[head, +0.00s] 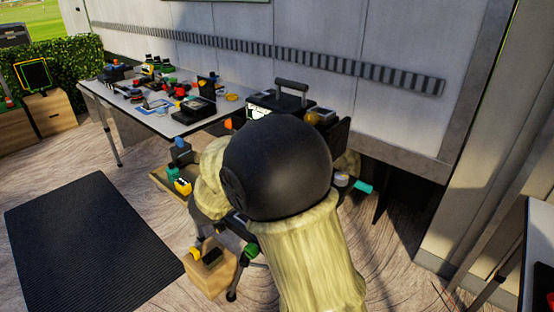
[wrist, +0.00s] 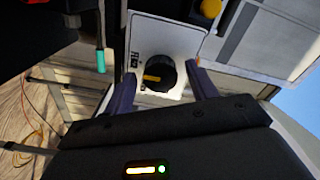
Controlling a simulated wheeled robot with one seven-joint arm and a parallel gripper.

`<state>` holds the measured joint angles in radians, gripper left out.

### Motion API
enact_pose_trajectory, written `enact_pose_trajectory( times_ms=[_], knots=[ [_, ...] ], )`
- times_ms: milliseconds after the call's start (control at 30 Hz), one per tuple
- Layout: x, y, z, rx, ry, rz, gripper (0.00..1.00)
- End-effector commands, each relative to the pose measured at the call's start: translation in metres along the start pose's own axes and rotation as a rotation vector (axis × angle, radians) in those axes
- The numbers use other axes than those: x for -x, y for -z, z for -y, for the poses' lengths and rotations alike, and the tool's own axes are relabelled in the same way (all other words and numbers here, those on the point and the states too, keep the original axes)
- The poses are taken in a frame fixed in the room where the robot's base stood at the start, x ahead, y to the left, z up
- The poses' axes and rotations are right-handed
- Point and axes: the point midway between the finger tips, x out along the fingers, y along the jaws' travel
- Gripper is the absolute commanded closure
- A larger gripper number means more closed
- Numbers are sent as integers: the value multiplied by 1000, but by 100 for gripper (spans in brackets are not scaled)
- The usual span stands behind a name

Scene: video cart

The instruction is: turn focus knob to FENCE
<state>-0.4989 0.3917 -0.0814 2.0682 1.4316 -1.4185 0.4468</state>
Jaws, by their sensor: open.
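The focus knob (wrist: 164,74) is a round black knob with a yellow pointer bar, on a pale panel (wrist: 182,32) in the wrist view. The pointer aims to the left, toward small dark markings on the panel that are too small to read. My gripper (wrist: 158,78) is open, with one dark finger on each side of the knob. I cannot tell whether the fingers touch it. In the head view my own arm hides the knob and the gripper.
A yellow round knob (wrist: 211,8) sits just above the panel. A teal-tipped handle (wrist: 100,60) hangs at the left. In the head view a cluttered white table (head: 160,122) stands at the left along the wall, and a black mat (head: 85,245) lies on the floor.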

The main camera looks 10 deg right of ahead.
Motion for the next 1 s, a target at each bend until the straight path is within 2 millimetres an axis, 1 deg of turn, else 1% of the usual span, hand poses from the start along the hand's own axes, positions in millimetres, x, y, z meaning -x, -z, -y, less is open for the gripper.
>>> enact_pose_trajectory(
  times_ms=[133, 267, 367, 900, 1000],
  knots=[
    [5, -1, 0, -1, 1, 2, 43],
    [20, -1, 0, -1, 2, 3, 43],
    [37, -1, 0, 0, 2, 4, 43],
    [145, -1, 0, 1, 1, 4, 43],
    [161, -1, 0, 0, 1, 3, 43]
  ],
)
